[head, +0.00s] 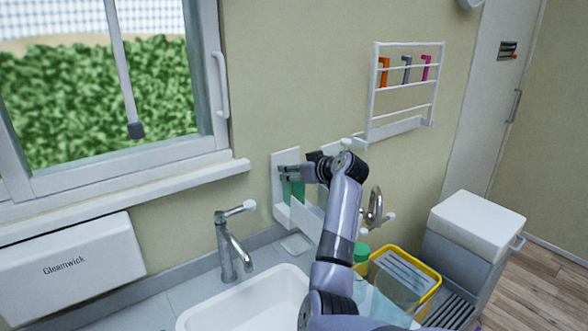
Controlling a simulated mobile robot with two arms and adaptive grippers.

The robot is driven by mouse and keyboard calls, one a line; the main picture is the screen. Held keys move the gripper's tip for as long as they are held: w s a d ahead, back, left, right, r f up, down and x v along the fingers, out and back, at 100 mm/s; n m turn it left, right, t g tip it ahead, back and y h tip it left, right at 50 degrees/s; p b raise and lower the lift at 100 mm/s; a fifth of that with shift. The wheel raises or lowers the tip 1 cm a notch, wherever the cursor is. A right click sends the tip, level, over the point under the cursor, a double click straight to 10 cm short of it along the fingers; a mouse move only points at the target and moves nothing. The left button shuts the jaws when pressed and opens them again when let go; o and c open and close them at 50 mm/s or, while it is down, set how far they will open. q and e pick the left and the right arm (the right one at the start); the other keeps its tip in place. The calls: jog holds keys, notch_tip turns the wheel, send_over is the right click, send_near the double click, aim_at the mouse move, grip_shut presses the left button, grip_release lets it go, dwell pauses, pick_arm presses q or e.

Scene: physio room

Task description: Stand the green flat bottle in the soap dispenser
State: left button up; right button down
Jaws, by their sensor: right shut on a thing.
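The white soap dispenser (281,212) is fixed to the wall behind the sink. The green flat bottle (294,190) is upright at the dispenser, in front of its back plate. My right gripper (290,173) is shut on the upper part of the bottle, coming from the right. The low front of the dispenser hides the bottle's lower end, so I cannot tell whether it rests on the bottom. My left gripper is not in view.
A second white wall holder (329,149) is partly hidden behind my right arm. A tap (231,246) stands by the white sink (250,304). A yellow-rimmed tub (428,270) and a green-lidded container (361,253) are at the right. A wall rack (403,86) hangs above.

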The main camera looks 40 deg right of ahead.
jog(key=c, duration=1)
grip_release()
jog(key=shift+o, duration=0.2)
jog(key=shift+s, duration=0.3)
jog(key=b+v, duration=0.3)
jog(key=v, duration=0.8)
jog(key=shift+s+r+b, duration=0.15)
jog(key=shift+s+b, duration=0.1)
jog(key=shift+b, duration=0.05)
